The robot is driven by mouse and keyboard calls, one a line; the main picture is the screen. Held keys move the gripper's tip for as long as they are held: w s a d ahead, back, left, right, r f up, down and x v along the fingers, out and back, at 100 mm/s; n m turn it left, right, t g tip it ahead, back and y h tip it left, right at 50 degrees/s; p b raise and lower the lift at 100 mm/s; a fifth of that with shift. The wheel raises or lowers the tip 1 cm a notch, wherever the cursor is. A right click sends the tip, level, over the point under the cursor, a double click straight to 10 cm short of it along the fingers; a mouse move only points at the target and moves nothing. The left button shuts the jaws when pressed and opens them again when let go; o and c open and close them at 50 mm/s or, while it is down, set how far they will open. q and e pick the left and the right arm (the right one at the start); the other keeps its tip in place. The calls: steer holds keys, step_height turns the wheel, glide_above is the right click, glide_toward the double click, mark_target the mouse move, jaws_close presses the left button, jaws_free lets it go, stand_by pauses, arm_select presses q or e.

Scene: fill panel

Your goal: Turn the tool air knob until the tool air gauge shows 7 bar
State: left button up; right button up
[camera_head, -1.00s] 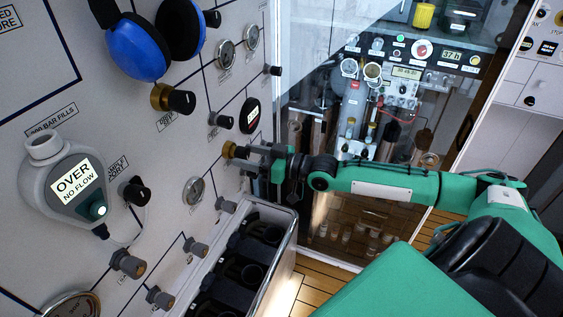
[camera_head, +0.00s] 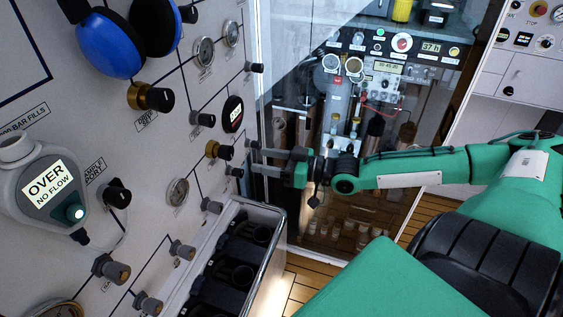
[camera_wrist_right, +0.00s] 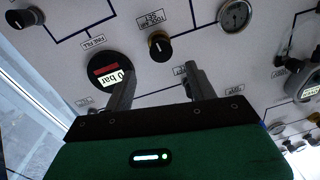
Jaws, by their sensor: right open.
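The brass-and-black knob (camera_head: 218,150) sits on the white panel; in the wrist view it (camera_wrist_right: 160,46) has an upside-down label that seems to begin with "TOOL". A round dial gauge (camera_head: 178,191) is below-left of it and also shows in the wrist view (camera_wrist_right: 234,15); its needle reading is too small to tell. My right gripper (camera_head: 256,161) is open and empty, its fingers pointing at the panel just right of the knob, with a gap between. In the wrist view the knob lies beyond the fingertips (camera_wrist_right: 160,76), between their lines. My left gripper is not in view.
A round black display (camera_head: 233,113) reads "0 bar" in the wrist view. Small black knobs (camera_head: 204,119) surround the brass knob. An open-topped bin (camera_head: 276,245) stands below. A grey unit (camera_head: 50,190) shows "OVER NO FLOW". Blue ear defenders (camera_head: 110,45) hang at the upper left.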

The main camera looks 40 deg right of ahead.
steer(key=shift+p+v, duration=1.1)
steer(key=shift+v, duration=0.55)
steer(key=shift+s, duration=0.1)
steer(key=shift+d, duration=0.1)
stand_by(1.8)
